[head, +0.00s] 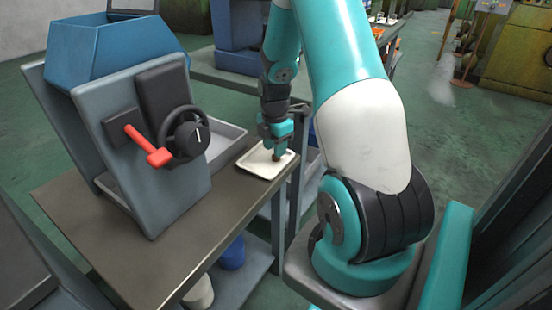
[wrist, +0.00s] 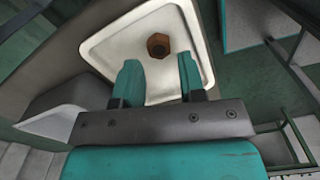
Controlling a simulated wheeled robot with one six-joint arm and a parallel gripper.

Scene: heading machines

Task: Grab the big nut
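The big nut (wrist: 158,45) is a brown hexagonal nut lying in a white tray (wrist: 102,46), in the upper middle of the wrist view. In the head view the tray (head: 254,168) sits at the table's right end, and a small brown spot of the nut (head: 275,158) shows under my gripper. My gripper (wrist: 157,72) has two teal fingers spread apart with nothing between them. Its tips point toward the nut, which appears just beyond them. In the head view my gripper (head: 279,150) is low over the tray. The exact height above the nut is unclear.
A grey machine (head: 150,150) with a blue hopper, a black handwheel and a red lever stands on the table (head: 160,250) to the left of the tray. A grey metal trough (head: 222,140) lies between them. The table's front is clear. Other machines stand behind.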

